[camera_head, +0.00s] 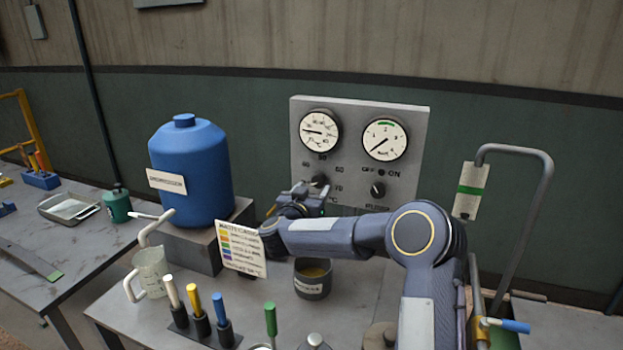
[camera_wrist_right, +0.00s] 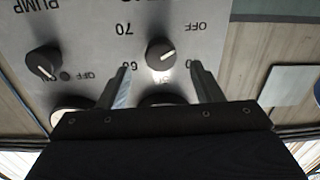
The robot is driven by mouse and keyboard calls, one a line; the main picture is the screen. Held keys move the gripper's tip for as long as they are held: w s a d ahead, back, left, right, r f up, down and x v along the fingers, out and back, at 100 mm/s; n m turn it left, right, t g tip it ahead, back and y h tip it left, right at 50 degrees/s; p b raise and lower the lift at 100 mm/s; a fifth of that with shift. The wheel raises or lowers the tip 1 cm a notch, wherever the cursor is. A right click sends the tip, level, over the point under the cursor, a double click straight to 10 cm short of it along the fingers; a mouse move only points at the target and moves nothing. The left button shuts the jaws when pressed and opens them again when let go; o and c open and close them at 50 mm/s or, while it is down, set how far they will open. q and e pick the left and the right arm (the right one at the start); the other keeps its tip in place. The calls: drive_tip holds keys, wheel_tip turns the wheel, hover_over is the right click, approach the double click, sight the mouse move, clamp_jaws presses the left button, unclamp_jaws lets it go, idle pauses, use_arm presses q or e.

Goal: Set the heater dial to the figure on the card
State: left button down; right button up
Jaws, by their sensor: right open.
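The heater dial (camera_wrist_right: 161,53) is a dark round knob with a pale mark on the grey panel (camera_head: 360,190). In the right wrist view, which shows the panel upside down, its mark points to the right and slightly up. A 70 and an OFF are readable around it. My right gripper (camera_wrist_right: 158,70) is open, its fingers on either side of the dial in that view; I cannot tell whether they touch it. In the head view the gripper (camera_head: 318,197) is at the panel, just below the dial (camera_head: 319,179). The card (camera_head: 240,250) has coloured rows; its bottom figure is too small to read. My left gripper is out of view.
Two gauges (camera_head: 320,131) sit above the dial, and a pump knob (camera_head: 378,189) is to its right. A blue tank (camera_head: 190,170) stands left.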

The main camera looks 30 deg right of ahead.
sight(317, 182)
drive_tip(key=p+x, duration=0.1)
drive_tip(key=x, duration=0.4)
drive_tip(key=shift+w+d, duration=0.25)
drive_tip(key=shift+w, duration=0.05)
